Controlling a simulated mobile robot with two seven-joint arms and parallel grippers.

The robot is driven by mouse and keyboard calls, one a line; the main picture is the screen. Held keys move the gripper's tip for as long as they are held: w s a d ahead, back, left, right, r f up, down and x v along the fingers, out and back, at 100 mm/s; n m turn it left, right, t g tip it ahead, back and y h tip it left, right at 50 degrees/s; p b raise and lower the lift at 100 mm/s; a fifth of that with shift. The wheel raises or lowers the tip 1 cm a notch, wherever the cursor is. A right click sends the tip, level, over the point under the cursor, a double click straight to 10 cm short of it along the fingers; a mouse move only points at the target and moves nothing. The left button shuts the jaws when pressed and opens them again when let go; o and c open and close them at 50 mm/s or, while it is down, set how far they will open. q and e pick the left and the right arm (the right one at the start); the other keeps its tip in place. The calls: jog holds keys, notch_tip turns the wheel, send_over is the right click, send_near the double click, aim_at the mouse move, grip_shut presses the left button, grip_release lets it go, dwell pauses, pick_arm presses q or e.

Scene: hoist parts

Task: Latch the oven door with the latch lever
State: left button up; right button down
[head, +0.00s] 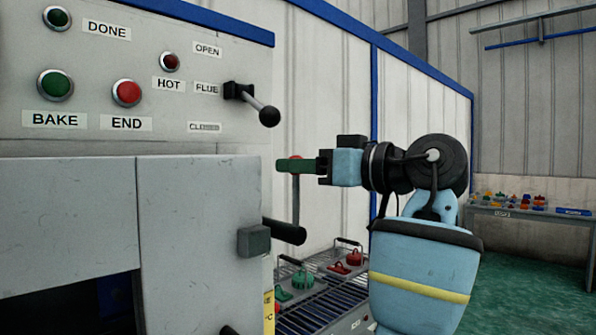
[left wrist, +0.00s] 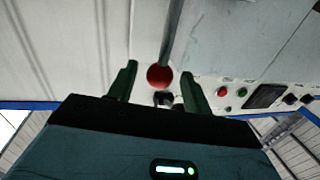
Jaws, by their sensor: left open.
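The latch lever (head: 296,200) is a thin grey rod with a red ball at its top, standing upright beside the oven's right edge. My left gripper (head: 296,165) is level with the ball. In the left wrist view the red ball (left wrist: 158,76) lies between the open fingers of the gripper (left wrist: 158,88), with gaps visible on both sides. The grey oven door (head: 200,205) carries a grey block (head: 254,240) near its right edge. A black handle-like bar (head: 285,232) sticks out near the lever's foot. My right gripper is not in view.
The panel above has a black-knobbed flue lever (head: 268,115), just above my left gripper, and several buttons. A roller rack (head: 325,295) with red and green hoist parts stands below. A parts table (head: 530,216) is at far right. A dark opening (head: 70,308) shows lower left.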

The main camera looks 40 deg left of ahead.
pick_arm(q)
jog(key=shift+s+a, duration=0.15)
jog(key=shift+a, duration=0.75)
